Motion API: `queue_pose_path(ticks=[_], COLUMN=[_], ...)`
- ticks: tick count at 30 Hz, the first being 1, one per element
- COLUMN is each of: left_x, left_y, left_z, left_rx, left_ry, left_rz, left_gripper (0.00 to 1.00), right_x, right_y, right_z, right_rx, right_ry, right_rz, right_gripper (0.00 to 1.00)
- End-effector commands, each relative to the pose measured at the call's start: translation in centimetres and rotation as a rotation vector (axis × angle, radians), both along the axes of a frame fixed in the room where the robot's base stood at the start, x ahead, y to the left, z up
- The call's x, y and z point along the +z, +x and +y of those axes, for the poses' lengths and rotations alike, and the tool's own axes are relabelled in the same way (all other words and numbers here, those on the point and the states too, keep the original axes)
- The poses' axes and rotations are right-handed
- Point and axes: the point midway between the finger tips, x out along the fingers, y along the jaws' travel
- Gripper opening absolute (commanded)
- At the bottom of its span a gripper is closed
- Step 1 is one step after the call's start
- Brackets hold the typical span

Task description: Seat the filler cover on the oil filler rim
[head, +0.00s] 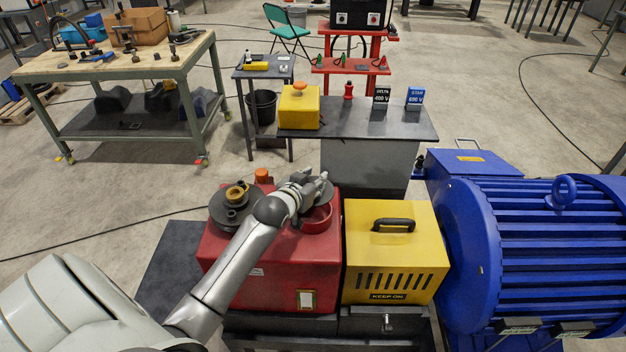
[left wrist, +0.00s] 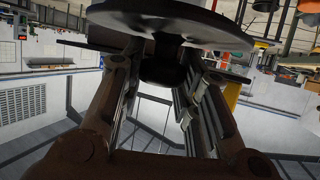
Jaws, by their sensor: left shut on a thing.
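My left gripper (head: 312,184) is over the right part of the red housing's top, next to the red oil filler rim (head: 317,220). In the left wrist view its two fingers are shut on the dark knob of the filler cover (left wrist: 190,18), a wide dark round plate. The plate lies across the top of that view, beyond the fingertips. In the head view the gripper hides most of the cover, and I cannot tell whether it touches the rim. Part of the rim's ring shows in front of the gripper. My right gripper is not in view.
The red housing (head: 265,262) also bears a dark round flange with a brass-coloured ring (head: 237,194) and an orange cap (head: 262,176). A yellow guard with a handle (head: 395,260) and a blue motor (head: 540,240) stand to the right. A bench (head: 375,123) is behind.

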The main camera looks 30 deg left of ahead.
Motion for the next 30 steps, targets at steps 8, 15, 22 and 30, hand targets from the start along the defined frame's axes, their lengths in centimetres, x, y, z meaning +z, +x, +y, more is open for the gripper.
queue_pose_path(ticks=[8, 15, 22, 30], left_x=[-1.0, -2.8, -3.9, -4.0], left_y=[-0.1, -0.1, -0.1, -0.1], left_z=[0.0, 0.0, 0.0, 0.0], left_rx=[0.000, 0.000, 0.000, 0.000], left_ry=[-0.001, -0.001, -0.001, -0.001], left_rz=[0.000, 0.000, -0.002, -0.002], left_gripper=[0.02, 0.02, 0.02, 0.02], right_x=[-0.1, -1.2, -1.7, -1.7], right_y=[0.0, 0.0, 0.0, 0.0], right_z=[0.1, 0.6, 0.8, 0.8], right_rx=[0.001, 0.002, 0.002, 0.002], right_ry=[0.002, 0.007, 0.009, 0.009], right_rz=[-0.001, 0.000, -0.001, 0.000], right_gripper=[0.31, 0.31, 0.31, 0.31])
